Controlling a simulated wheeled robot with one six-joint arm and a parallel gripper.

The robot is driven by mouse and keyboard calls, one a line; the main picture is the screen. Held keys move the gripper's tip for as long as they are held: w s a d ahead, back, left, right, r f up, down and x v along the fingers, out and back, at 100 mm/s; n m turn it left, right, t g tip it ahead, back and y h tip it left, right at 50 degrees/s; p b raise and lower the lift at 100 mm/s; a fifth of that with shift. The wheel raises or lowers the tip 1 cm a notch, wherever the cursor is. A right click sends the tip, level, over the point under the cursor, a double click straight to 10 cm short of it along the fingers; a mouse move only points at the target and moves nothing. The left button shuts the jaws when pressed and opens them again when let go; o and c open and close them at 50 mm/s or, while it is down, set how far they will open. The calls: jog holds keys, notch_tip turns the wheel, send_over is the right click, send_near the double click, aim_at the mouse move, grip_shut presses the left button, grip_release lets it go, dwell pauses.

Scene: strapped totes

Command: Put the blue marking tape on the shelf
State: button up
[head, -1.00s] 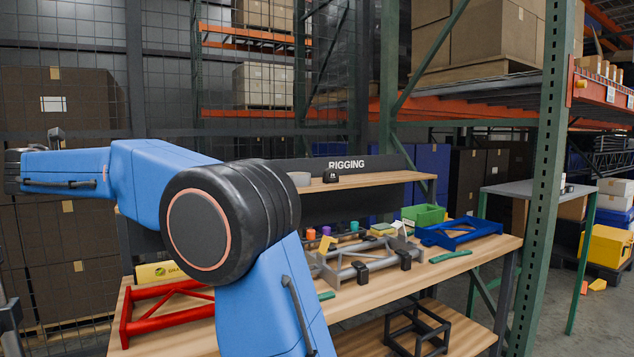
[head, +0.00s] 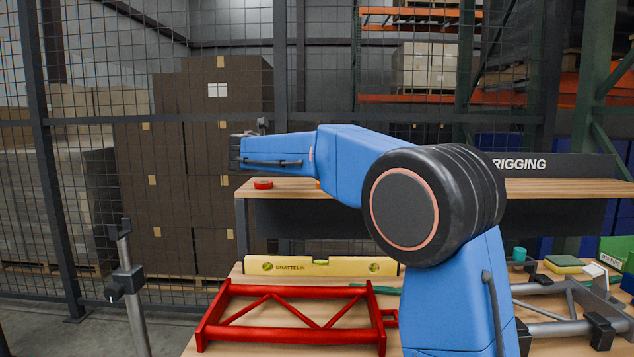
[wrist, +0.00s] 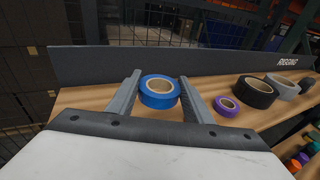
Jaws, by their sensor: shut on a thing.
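The blue marking tape (wrist: 159,91) is a thick blue roll with a tan core, seen in the wrist view. My gripper (wrist: 160,78) is shut on it, with one grey finger on each side. The tape is over the wooden shelf (wrist: 84,98); I cannot tell whether it touches the wood. The shelf also shows in the head view (head: 560,188), above the workbench, with a dark RIGGING board behind its right part. In the head view the fingers and the blue tape cannot be made out.
Purple (wrist: 227,106), black (wrist: 254,92) and grey (wrist: 282,87) rolls stand on the shelf right of my gripper. A red roll (head: 263,184) lies near its left end. Below are a yellow level (head: 322,267) and a red frame (head: 290,318) on the bench.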

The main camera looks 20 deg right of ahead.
aim_at(294, 187)
jog(key=shift+a+f, duration=0.1)
jog(key=shift+f, duration=3.8)
jog(key=o, duration=0.8)
jog(key=shift+f, duration=0.1)
jog(key=shift+o, duration=0.2)
jog(key=shift+s+a, duration=0.1)
jog(key=v, duration=1.1)
jog(key=shift+s+a, duration=0.25)
jog(key=shift+s, duration=0.05)
